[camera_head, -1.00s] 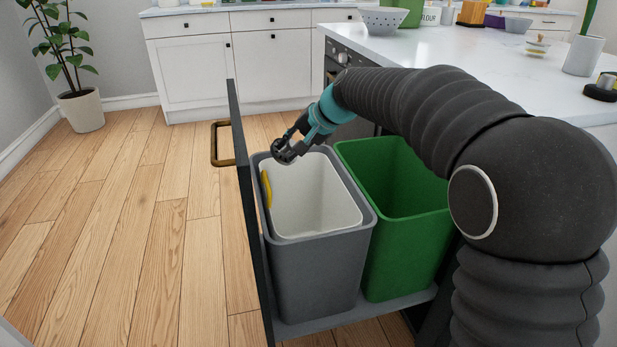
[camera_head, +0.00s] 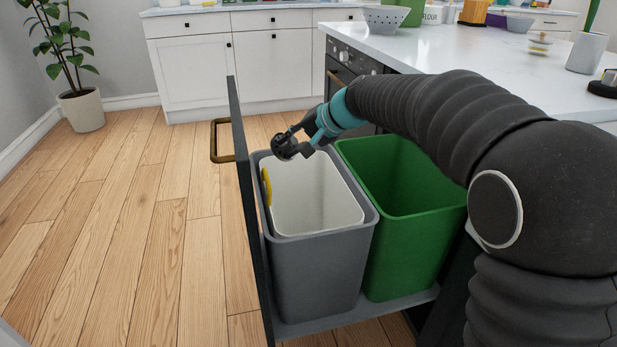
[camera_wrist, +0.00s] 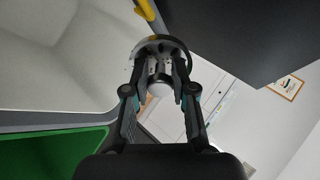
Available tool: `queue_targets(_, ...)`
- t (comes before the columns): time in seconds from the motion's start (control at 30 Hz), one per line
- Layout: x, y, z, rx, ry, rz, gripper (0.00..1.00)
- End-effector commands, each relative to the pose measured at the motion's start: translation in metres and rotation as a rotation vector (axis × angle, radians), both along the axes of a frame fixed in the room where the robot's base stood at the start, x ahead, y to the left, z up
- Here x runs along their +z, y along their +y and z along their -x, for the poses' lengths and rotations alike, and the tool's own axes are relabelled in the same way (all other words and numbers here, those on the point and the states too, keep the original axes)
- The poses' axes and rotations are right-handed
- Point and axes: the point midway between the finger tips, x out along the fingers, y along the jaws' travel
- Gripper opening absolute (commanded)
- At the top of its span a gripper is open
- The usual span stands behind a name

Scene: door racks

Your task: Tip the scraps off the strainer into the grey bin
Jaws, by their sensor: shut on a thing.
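My gripper (camera_head: 300,139) is over the back left part of the grey bin (camera_head: 318,270), near its rim. It is shut on the strainer (camera_head: 283,148), a small round dark-rimmed piece. In the wrist view the strainer (camera_wrist: 160,50) shows between the fingers, with a pale round knob toward me. The strainer's far face is hidden, so I cannot tell what scraps are on it. The bin has a white inner liner (camera_head: 330,195). A yellow piece (camera_head: 266,187) lies against its left inner wall; I cannot tell what it is.
A green bin (camera_head: 410,245) stands right of the grey one in the pulled-out drawer. The dark drawer front (camera_head: 248,210) rises on the left, close to the strainer. The white counter (camera_head: 470,50) is at the right. The wooden floor (camera_head: 110,240) at the left is clear.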

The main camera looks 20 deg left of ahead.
Motion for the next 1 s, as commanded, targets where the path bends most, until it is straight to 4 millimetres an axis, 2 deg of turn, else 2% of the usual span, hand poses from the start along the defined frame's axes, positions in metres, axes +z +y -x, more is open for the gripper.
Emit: queue_targets(1.0, -0.0011, 0.0050, 0.0038, 0.010, -0.021, -0.137, 0.00)
